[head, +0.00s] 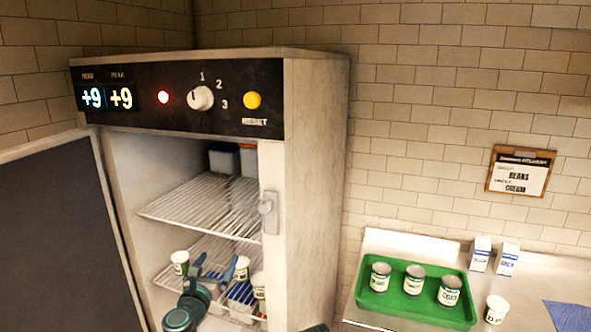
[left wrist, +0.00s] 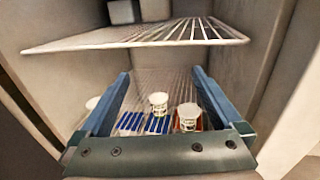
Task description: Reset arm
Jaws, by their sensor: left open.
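My left gripper (head: 215,268) is inside the open fridge (head: 316,160), at the level of the lower wire shelf (head: 207,248). Its jaws are open with nothing between the tips. In the left wrist view the two blue fingers of the gripper (left wrist: 160,76) stand wide apart under the upper wire shelf (left wrist: 140,40). Beyond and between them are a white cup (left wrist: 158,103), another cup (left wrist: 188,114) and blue-and-white cartons (left wrist: 143,123). In the head view a labelled white cup (head: 180,262) stands left of the gripper.
The fridge door (head: 50,235) is swung open to the left. Its panel reads +9 twice, with a red light lit. At right, a green tray (head: 400,309) holds three cans on a counter. Two cartons (head: 480,254) and a white cup (head: 496,309) stand beside it. A clipboard (head: 519,171) hangs above.

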